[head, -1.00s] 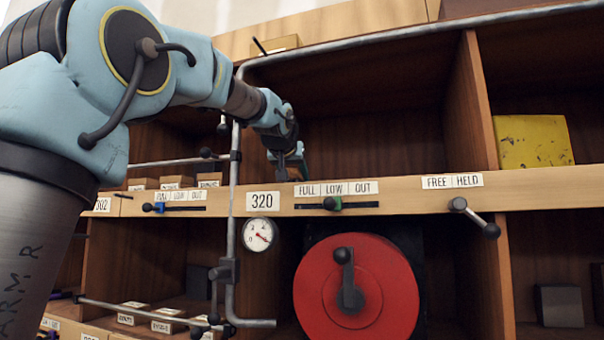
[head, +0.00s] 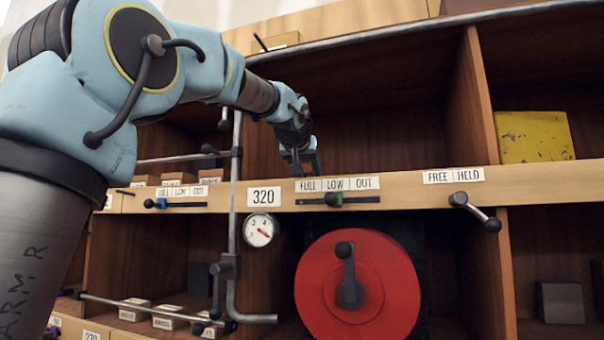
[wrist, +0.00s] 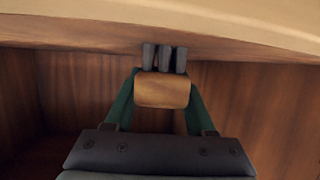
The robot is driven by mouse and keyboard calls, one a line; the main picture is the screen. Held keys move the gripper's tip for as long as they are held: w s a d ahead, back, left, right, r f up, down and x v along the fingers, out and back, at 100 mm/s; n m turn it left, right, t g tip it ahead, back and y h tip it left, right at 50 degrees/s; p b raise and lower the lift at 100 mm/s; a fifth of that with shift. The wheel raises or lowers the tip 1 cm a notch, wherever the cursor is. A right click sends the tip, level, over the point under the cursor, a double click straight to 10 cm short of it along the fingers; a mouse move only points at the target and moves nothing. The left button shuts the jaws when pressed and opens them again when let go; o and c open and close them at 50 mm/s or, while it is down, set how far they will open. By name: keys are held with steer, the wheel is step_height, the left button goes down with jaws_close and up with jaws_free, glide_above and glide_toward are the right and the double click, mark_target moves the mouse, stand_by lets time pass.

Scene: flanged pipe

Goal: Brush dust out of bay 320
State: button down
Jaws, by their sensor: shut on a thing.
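In the wrist view, my gripper (wrist: 162,80) has its green fingers shut on the sides of a brush (wrist: 162,92). The brush has a wooden block and dark grey bristle tufts, which lie against or close to a brown wooden surface; I cannot tell if they touch. In the head view, my gripper (head: 303,168) is at the open compartment above the 320 label (head: 263,197), just behind the front rail. The brush is hidden there. The bay's back wall (head: 375,140) is bare wood. No dust can be made out.
The front rail (head: 410,190) carries sliders and labels. A grey pipe (head: 234,200) stands left of the label with a gauge (head: 261,230). A red disc with a crank (head: 385,290) fills the compartment below. A yellow block (head: 533,137) sits in the right compartment.

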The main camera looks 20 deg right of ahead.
steer(key=shift+s+d+f+b, duration=0.2)
steer(key=shift+s+d+b, duration=0.6)
steer(key=shift+s+d, duration=1.15)
steer(key=shift+s+d+r+b, duration=0.15)
steer(key=shift+s+d, duration=0.6)
steer(key=shift+d, duration=0.15)
steer(key=shift+s+d+r+b, duration=0.15)
steer(key=shift+s+d, duration=0.6)
steer(key=shift+d, duration=0.1)
steer(key=shift+w+a+f, duration=0.15)
steer(key=shift+w+a, duration=1.05)
steer(key=shift+a, duration=0.1)
steer(key=shift+w+a+f, duration=0.15)
steer(key=shift+w+a, duration=1.05)
steer(key=shift+a, duration=0.1)
steer(key=shift+w+a+r+p, duration=0.15)
steer(key=shift+w+a+p, duration=0.9)
steer(key=shift+w+a, duration=1.45)
steer(key=shift+s+d+r+b, duration=0.1)
steer(key=shift+s+d+b, duration=0.3)
steer(key=shift+s+d, duration=0.95)
steer(key=shift+s+d+b, duration=0.55)
steer(key=shift+s+d, duration=0.6)
steer(key=shift+d, duration=0.05)
